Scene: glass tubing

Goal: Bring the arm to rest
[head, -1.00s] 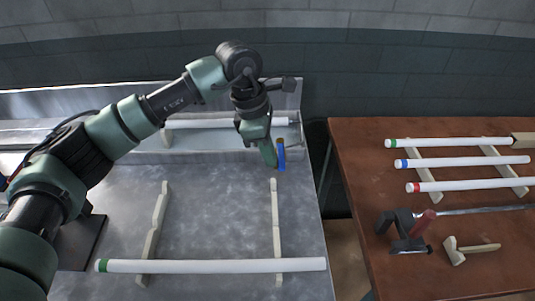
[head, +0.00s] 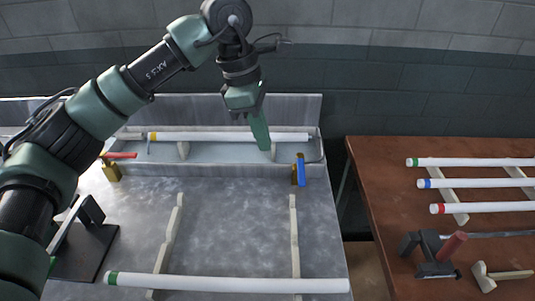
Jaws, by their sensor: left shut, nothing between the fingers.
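My left arm comes in from the left and bends down over the metal bench. Its gripper (head: 261,134) is shut and empty, its green fingers pointing down. In the picture it lies in front of the trough at the back, near the right part of the white tube with a yellow band (head: 230,136). I cannot tell how high above the trough it is. My right gripper is not in view.
A green-banded tube (head: 230,284) lies across two notched rests on the bench. A blue-handled valve (head: 300,169) and a red-handled valve (head: 120,156) stand at the trough. Several tubes lie on the brown table (head: 385,190) with a clamp (head: 432,254) and mallet (head: 500,273).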

